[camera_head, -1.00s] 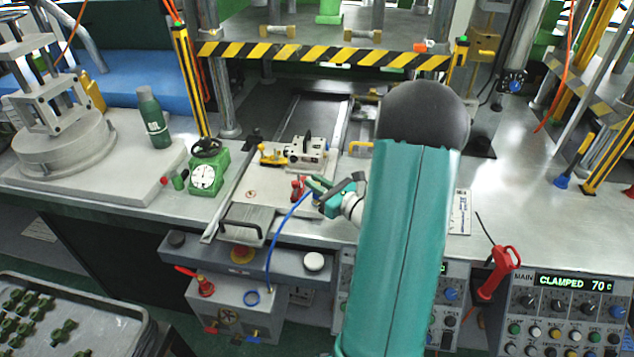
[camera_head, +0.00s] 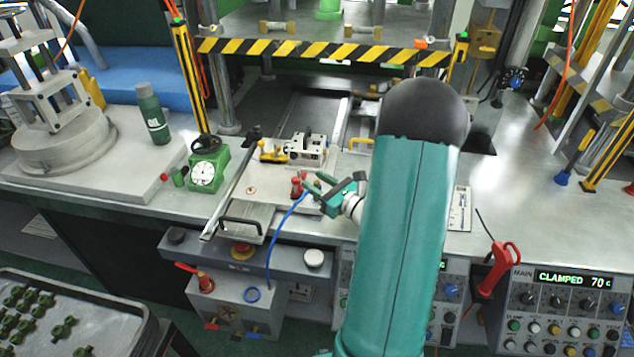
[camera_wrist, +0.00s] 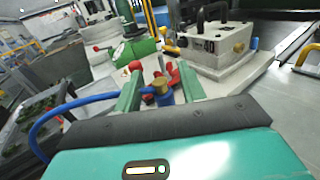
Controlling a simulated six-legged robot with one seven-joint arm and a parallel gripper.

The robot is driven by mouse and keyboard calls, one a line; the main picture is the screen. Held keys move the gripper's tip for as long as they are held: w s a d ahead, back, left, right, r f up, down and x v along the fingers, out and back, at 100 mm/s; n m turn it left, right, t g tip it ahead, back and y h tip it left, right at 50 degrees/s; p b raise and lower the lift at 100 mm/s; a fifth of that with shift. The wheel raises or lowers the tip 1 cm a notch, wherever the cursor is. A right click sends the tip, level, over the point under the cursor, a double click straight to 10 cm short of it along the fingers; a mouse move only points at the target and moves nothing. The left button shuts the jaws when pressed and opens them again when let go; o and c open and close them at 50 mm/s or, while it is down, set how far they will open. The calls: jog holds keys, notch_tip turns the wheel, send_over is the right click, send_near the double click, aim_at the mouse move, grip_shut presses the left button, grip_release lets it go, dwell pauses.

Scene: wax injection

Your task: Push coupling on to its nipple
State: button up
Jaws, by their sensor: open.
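My gripper (camera_head: 320,190) is open over the front of the steel bench. In the wrist view its two green fingers (camera_wrist: 160,92) stand apart, on either side of a coupling (camera_wrist: 162,90) with a brass top and blue body. A blue hose (camera_wrist: 82,102) runs to it from the left; the hose also shows in the head view (camera_head: 279,228), hanging over the bench edge. Red parts (camera_wrist: 168,74) stand just behind the coupling, also seen in the head view (camera_head: 297,187). I cannot make out the nipple or whether the coupling is seated on it.
A light metal block with a black handle (camera_head: 306,150) stands just behind. A green dial gauge (camera_head: 207,170) and a green oil bottle (camera_head: 153,115) are to the left. A handled plate (camera_head: 247,221) lies at the front.

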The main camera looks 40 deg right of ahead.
jog(key=s, duration=0.9)
jog(key=s+d, duration=0.1)
jog(key=s, duration=0.3)
jog(key=shift+s, duration=0.25)
jog(key=w+a+r+n+g+y, duration=0.25)
jog(key=a+n+g+y, duration=0.35)
jog(key=a, duration=0.4)
jog(key=w+a+r+n+g+y, duration=0.2)
jog(key=a+r+n+g+y, duration=0.15)
jog(key=a+n, duration=0.55)
jog(key=s+a+r+n+g+h, duration=0.2)
jog(key=s+a+n+g+h, duration=0.3)
jog(key=a+n, duration=0.5)
jog(key=s+a+r+n+t+h, duration=0.2)
jog(key=r+n+h, duration=0.3)
jog(key=r+n, duration=0.3)
jog(key=shift+a+n+h, duration=0.35)
jog(key=shift+a+n, duration=0.2)
jog(key=shift+n, duration=0.55)
